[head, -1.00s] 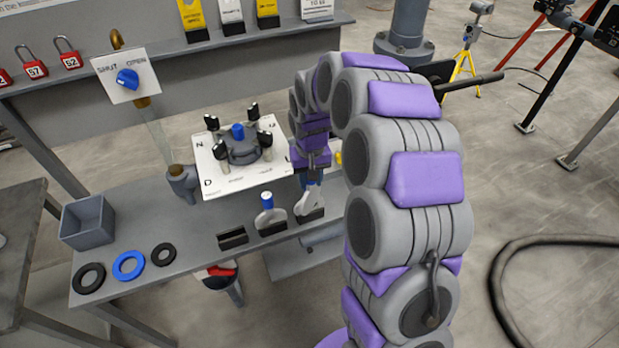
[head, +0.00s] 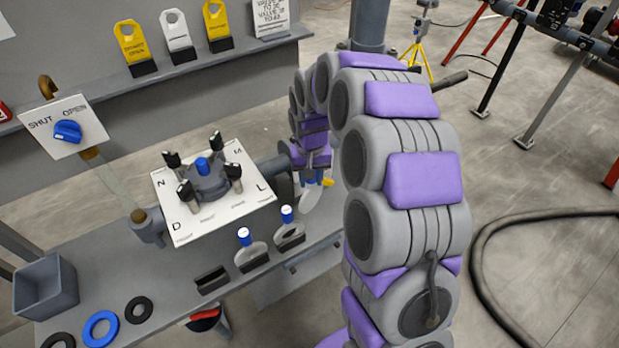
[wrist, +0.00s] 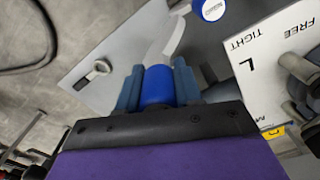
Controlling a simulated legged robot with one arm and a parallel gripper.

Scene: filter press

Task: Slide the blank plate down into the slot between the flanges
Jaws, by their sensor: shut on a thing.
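My gripper (wrist: 158,88) is shut on the blue knob (wrist: 157,84) of a pale blank plate. In the head view the held plate (head: 311,197) hangs below my gripper (head: 314,178), beside the bench edge and right of the racked plates. Dark flanges (head: 275,172) on a pipe sit just left of my gripper, at the right of the white lettered board. The slot between them is not clearly visible. The held plate appears apart from the flanges, though the exact gap cannot be told.
Two blue-knobbed plates (head: 252,254) (head: 290,236) stand in holders, beside an empty holder (head: 212,280). The lettered board (head: 185,227) carries several black-handled clamps. A grey bin (head: 45,286) and rings (head: 101,329) lie left.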

